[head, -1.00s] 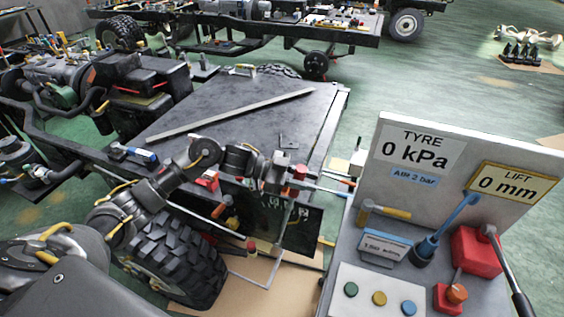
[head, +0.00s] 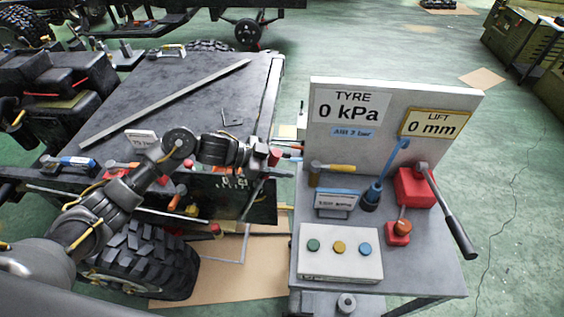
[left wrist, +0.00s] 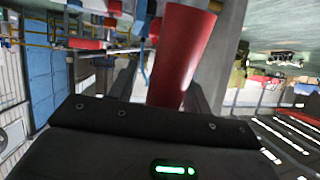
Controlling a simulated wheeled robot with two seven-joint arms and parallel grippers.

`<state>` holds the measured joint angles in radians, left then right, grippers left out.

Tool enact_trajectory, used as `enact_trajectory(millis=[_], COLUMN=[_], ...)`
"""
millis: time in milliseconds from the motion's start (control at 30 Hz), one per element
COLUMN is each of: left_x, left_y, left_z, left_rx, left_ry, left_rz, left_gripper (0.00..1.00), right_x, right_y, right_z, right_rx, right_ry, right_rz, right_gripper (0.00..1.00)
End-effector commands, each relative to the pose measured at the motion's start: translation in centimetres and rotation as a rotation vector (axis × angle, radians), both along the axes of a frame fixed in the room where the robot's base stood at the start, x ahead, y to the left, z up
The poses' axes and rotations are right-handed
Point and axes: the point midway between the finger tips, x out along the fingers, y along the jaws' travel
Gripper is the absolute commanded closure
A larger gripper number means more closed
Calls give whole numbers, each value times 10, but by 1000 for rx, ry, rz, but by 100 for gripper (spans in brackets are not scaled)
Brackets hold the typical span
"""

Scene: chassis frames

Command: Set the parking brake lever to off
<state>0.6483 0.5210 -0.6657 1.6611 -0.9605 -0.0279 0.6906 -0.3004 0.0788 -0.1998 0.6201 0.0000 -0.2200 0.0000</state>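My left gripper (head: 280,156) is at the right end of the chassis, just left of the grey control stand. In the left wrist view a red cylindrical grip (left wrist: 184,50) stands between the two fingers, close to the right finger, with a narrow gap on the left. The gripper (left wrist: 160,90) looks open around it. The same red grip (head: 274,157) seems to show small at the fingertips in the head view, partly hidden. I cannot read a label or see the lever's position or pivot. My right gripper is not in view.
The control stand (head: 480,105) carries a tyre and lift display, a blue lever (head: 375,185), a red block with a black-handled lever (head: 448,212), and a button box (head: 310,262). A large tyre (head: 150,260) lies below my arm. Open green floor is at the right.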

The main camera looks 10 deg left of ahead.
Motion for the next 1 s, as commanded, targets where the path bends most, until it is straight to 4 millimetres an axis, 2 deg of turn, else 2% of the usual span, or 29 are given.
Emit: enact_trajectory(millis=[267, 700, 1000], left_x=[-1, -21, -25], left_y=[11, 79, 94], left_z=[3, 35, 45], left_rx=[1, 3, 2], left_ry=[-1, -1, 0], left_rz=[3, 0, -1], left_gripper=[51, 51, 51], right_x=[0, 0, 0], right_y=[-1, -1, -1], right_z=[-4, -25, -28], right_rx=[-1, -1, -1], right_ry=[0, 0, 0], right_rz=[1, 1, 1], right_gripper=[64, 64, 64])
